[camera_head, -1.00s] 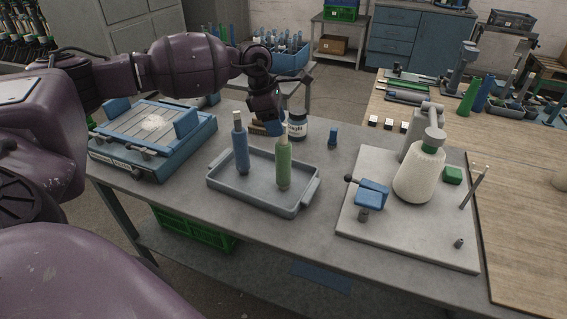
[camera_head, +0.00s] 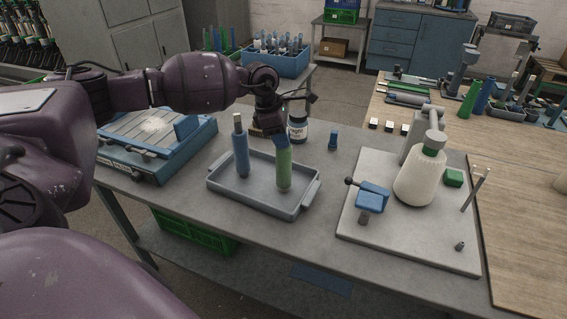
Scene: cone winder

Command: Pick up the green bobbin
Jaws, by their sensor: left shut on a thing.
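The green bobbin (camera_head: 284,170) stands upright in the right part of a grey tray (camera_head: 262,199) on the table. A blue bobbin (camera_head: 241,153) stands upright to its left in the same tray. My left gripper (camera_head: 282,141) has come down over the top of the green bobbin and is shut on it. The gripper hides the bobbin's top end. The bobbin's base still appears to be at the tray floor. My right gripper is not in view.
A dark jar (camera_head: 298,128) stands close behind the gripper, with a small blue piece (camera_head: 333,140) to its right. A blue fixture (camera_head: 160,160) is at the left. A grey board (camera_head: 400,235) with a white cone (camera_head: 420,178) is at the right.

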